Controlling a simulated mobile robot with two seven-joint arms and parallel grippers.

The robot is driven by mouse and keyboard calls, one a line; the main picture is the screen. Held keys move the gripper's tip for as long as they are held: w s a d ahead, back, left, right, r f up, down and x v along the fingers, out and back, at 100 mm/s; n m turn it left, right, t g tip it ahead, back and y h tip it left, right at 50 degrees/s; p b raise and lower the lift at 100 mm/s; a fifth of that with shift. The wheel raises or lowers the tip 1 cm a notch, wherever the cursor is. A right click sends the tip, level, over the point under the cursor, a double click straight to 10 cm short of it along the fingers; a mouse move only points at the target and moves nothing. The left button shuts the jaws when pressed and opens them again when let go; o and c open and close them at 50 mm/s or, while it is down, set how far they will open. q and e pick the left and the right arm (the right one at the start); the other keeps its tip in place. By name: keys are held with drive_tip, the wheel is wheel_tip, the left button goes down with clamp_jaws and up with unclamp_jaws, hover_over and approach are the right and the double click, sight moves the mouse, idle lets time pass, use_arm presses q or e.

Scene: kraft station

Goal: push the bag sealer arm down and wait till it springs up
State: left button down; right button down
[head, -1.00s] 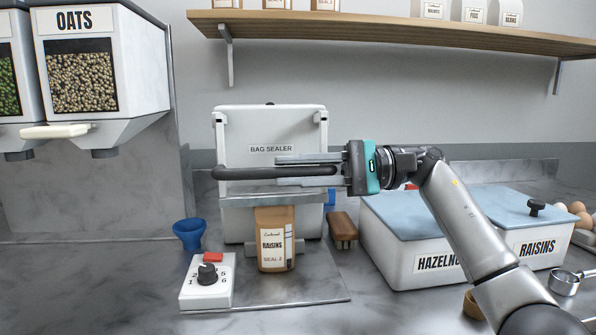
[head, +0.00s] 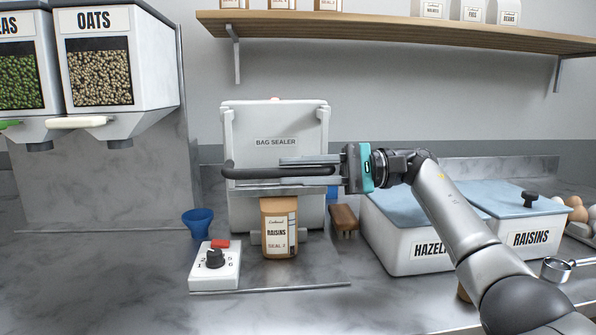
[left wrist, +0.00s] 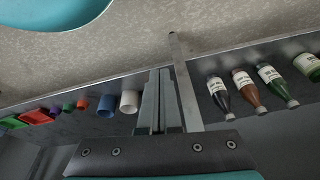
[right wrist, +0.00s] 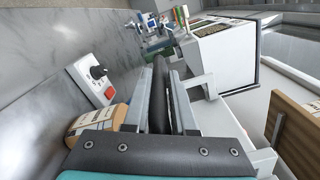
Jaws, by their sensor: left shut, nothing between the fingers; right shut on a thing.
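The white bag sealer (head: 275,120) stands on the counter against the wall. Its dark arm (head: 236,173) lies level across the front, just above the metal ledge. My right gripper (head: 284,168) is shut on this arm from the right; the right wrist view shows the dark bar (right wrist: 159,85) between its fingers. A brown raisins bag (head: 280,230) stands upright below the arm, its top hidden by the ledge. A red spot (head: 274,99) shows on top of the sealer. My left gripper (left wrist: 160,75) is shut and empty, away from the sealer.
A dial box (head: 215,265) and blue cup (head: 196,223) stand left of the bag. A wooden brush (head: 344,218) and lidded bins (head: 405,247) are on the right. Dispensers (head: 115,60) hang at the left, and a shelf (head: 400,30) is above.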

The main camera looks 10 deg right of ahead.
drive_tip(key=shift+w+f, duration=0.2)
drive_tip(key=shift+f, duration=0.15)
drive_tip(key=c, duration=0.8)
unclamp_jaws()
drive_tip(key=shift+w+f, duration=0.1)
drive_tip(key=shift+w, duration=0.05)
use_arm(q)
drive_tip(key=shift+f, duration=0.15)
use_arm(e)
drive_tip(key=shift+o, duration=0.2)
drive_tip(key=shift+r, duration=0.3)
drive_tip(key=shift+r, duration=0.3)
use_arm(q)
drive_tip(key=s+a+f+p, duration=0.6)
drive_tip(key=s+f, duration=0.3)
drive_tip(key=f, duration=0.2)
drive_tip(key=shift+s+f+g+y+p, duration=0.2)
drive_tip(key=shift+g+y+p, duration=0.2)
drive_tip(key=shift+p, duration=0.4)
use_arm(e)
wheel_tip(320, 180, up, 19)
use_arm(q)
drive_tip(key=shift+a, duration=0.1)
